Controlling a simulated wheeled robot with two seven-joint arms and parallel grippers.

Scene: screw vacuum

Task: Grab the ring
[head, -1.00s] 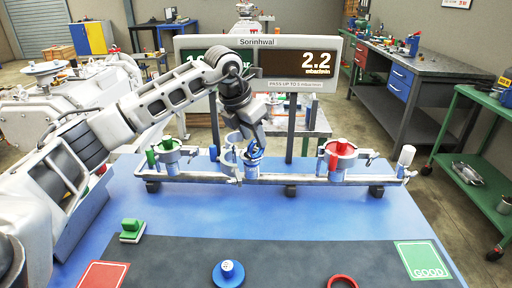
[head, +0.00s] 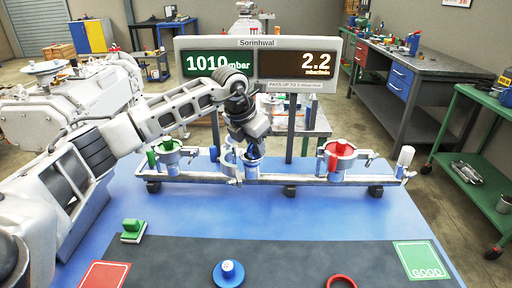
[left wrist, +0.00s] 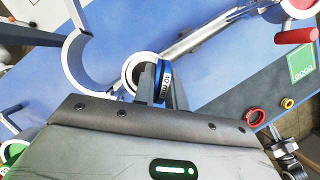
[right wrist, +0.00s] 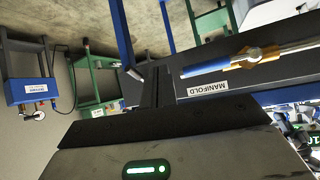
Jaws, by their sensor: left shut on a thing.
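A red ring (head: 341,281) lies on the dark mat near the front edge in the head view. It also shows at the right of the left wrist view (left wrist: 254,117), with a small yellow ring (left wrist: 287,103) beside it. My left gripper (head: 252,152) is at the middle station of the metal rail, away from both rings. In the left wrist view its fingers (left wrist: 160,82) are shut on a blue part (left wrist: 166,80) with a white printed label, beside a round pale opening. My right gripper (right wrist: 162,86) looks shut and empty in the right wrist view.
The metal rail (head: 290,179) carries a green station (head: 166,147) and a red station (head: 339,149). A green block (head: 132,231), a blue knob (head: 229,273), a red pad (head: 103,275) and a green GOOD pad (head: 418,260) are in front. The blue surface between is clear.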

